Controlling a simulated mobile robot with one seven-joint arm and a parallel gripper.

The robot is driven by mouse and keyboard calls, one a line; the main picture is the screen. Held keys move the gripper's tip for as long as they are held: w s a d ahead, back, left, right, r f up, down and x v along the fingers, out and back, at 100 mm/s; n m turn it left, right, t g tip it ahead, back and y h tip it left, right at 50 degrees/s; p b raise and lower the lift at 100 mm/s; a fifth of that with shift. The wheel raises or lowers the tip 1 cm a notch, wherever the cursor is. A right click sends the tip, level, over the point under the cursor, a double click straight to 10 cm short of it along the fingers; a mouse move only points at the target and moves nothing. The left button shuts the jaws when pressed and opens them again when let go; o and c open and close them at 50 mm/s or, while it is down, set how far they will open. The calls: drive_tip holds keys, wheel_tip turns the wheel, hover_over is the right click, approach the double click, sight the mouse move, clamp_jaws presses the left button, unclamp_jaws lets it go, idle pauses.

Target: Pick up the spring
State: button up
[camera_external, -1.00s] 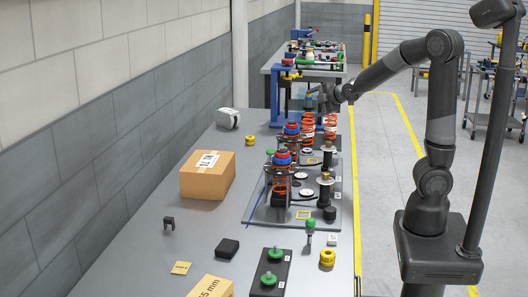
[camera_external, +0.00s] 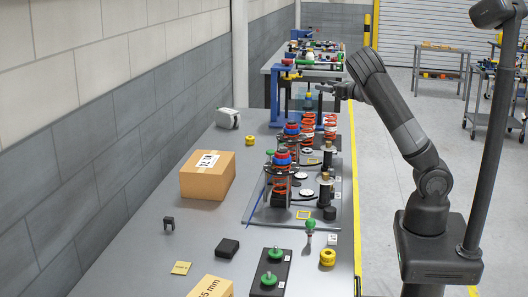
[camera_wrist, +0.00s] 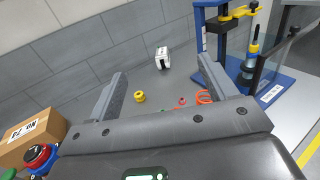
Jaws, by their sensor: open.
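Orange coil springs (camera_external: 308,127) stand upright on the fixture plate at the far part of the bench, in the external view. Another orange spring (camera_external: 330,124) stands just to their right. In the wrist view, part of an orange coil (camera_wrist: 204,97) shows beside the right finger, mostly hidden by my gripper's body. My gripper (camera_external: 322,88) is above the springs, apart from them, and small in the external view. In the wrist view its two fingers (camera_wrist: 161,85) are wide apart with nothing between them.
A blue press frame (camera_external: 283,95) stands close by at the far end of the bench. Nearer fixtures with red and blue tops (camera_external: 282,158) stand in front. A cardboard box (camera_external: 207,177) and a white device (camera_external: 227,118) are to the left. The left bench surface has free room.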

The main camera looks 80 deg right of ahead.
approach(304, 128)
drive_tip(key=d, duration=0.2)
drive_tip(key=d+f, duration=0.1)
drive_tip(key=d, duration=0.1)
drive_tip(key=shift+s, duration=0.4)
drive_tip(key=shift+w+f, duration=0.15)
drive_tip(key=shift+w, duration=0.05)
drive_tip(key=x, duration=0.5)
drive_tip(key=shift+w, duration=0.1)
drive_tip(key=x, duration=0.5)
drive_tip(key=shift+w+a, duration=0.2)
drive_tip(key=shift+w, duration=0.1)
drive_tip(key=c, duration=1.3)
